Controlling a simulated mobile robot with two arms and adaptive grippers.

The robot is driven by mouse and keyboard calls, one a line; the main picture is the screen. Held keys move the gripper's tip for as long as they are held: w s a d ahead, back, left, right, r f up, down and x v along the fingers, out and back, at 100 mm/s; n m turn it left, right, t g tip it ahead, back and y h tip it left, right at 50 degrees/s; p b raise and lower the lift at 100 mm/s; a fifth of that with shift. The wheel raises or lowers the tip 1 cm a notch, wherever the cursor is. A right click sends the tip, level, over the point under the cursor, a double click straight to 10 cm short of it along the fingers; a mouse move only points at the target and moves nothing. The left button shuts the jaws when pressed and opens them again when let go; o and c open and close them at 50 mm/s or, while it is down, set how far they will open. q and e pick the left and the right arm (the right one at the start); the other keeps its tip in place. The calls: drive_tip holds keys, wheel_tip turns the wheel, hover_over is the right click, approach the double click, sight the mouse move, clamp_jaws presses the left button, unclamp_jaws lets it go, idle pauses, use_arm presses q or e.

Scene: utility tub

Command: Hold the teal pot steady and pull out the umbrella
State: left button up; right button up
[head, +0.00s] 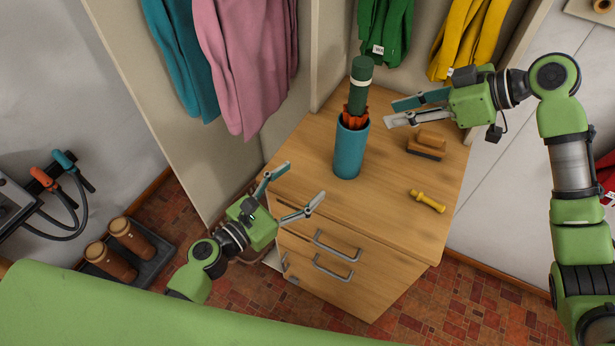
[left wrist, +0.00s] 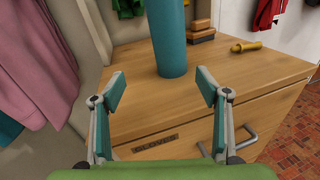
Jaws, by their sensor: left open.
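The teal pot (head: 350,152) stands upright on the wooden cabinet top, and its lower part shows between my left fingers in the left wrist view (left wrist: 171,42). The umbrella (head: 358,98) stands in the pot, its orange-red folds at the rim and its dark green upper part with a pale band above. My left gripper (head: 301,183) is open and empty in front of the cabinet's near edge, pointing at the pot but apart from it. My right gripper (head: 393,113) is open and empty to the right of the umbrella, its fingertips pointing left and apart from it.
On the cabinet top (head: 400,225), a wooden brush (head: 428,144) and a yellow-handled object (head: 428,201) lie right of the pot. Teal, pink, green (head: 386,30) and yellow garments hang behind. Drawer handles (head: 335,245) stick out in front. Brown boots (head: 130,238) stand at left.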

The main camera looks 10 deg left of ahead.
sight(341, 152)
use_arm(q)
drive_tip(key=shift+w+d+r+h, duration=0.2)
drive_tip(key=shift+d+r+h, duration=0.1)
drive_tip(key=shift+d+r, duration=0.25)
drive_tip(key=shift+w+d+r+h, duration=0.2)
drive_tip(key=shift+d+r+h, duration=0.1)
drive_tip(key=shift+d+r, duration=0.15)
drive_tip(key=shift+w+d+r, duration=0.15)
drive_tip(key=shift+w+d, duration=0.05)
drive_tip(key=x, duration=1.3)
